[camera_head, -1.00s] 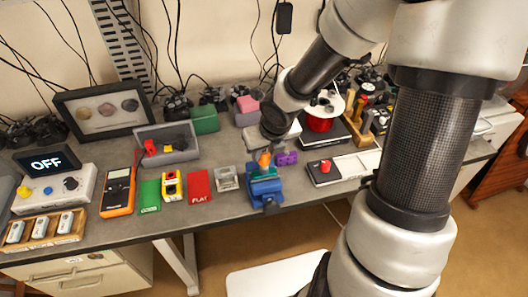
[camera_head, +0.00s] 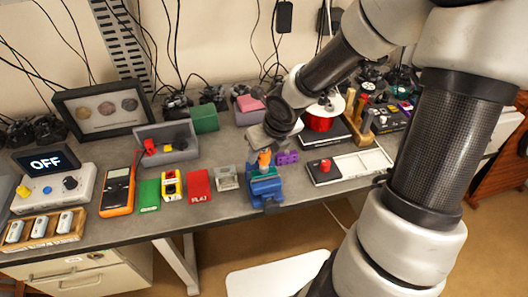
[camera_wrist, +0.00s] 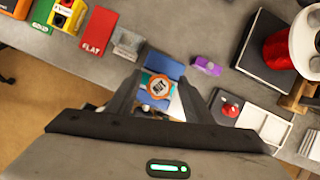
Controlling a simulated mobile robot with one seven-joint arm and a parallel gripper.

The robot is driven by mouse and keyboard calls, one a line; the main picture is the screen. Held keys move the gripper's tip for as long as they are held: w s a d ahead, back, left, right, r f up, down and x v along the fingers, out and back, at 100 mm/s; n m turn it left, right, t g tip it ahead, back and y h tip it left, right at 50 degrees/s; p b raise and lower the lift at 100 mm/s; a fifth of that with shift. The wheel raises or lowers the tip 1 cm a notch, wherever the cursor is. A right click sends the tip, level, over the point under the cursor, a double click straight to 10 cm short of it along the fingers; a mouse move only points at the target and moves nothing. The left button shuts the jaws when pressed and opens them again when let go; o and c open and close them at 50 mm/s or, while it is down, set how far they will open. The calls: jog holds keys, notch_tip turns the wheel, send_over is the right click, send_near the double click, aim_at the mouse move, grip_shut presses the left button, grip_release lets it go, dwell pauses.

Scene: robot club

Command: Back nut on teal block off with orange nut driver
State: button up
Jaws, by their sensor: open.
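The orange nut driver (camera_head: 264,158) stands at the blue vise (camera_head: 266,189) near the bench's front edge. In the wrist view its round top (camera_wrist: 159,87) shows an orange ring and a white label reading NUT. The teal block (camera_head: 264,173) sits in the vise below the driver, and a bit of teal shows beside the driver in the wrist view (camera_wrist: 147,77). My gripper (camera_wrist: 160,82) is open above the vise, with one finger on each side of the driver top. I cannot tell whether they touch it. The nut is hidden.
A grey open-topped holder (camera_head: 227,178) and the red FLAT mat (camera_head: 199,184) lie left of the vise. A purple part (camera_head: 287,157) lies close behind it to the right. The bench's front edge is close.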

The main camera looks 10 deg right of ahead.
jog(key=m+b, duration=0.1)
jog(key=m+h+b, duration=0.1)
jog(key=shift+a+f+m+b, duration=0.15)
jog(key=shift+f+m+b, duration=0.15)
jog(key=shift+f+b, duration=0.1)
jog(key=m+h+b, duration=0.2)
jog(key=m+b, duration=0.3)
jog(key=m+h+b, duration=0.1)
jog(key=m+b, duration=0.1)
jog(key=m, duration=0.1)
jog(key=shift+r+g, duration=0.1)
jog(key=shift+g, duration=0.2)
jog(key=shift+r+m+b, duration=0.3)
jog(key=shift+m, duration=0.5)
jog(key=c, duration=1.1)
jog(key=shift+r+p, duration=0.1)
jog(key=shift+p, duration=0.25)
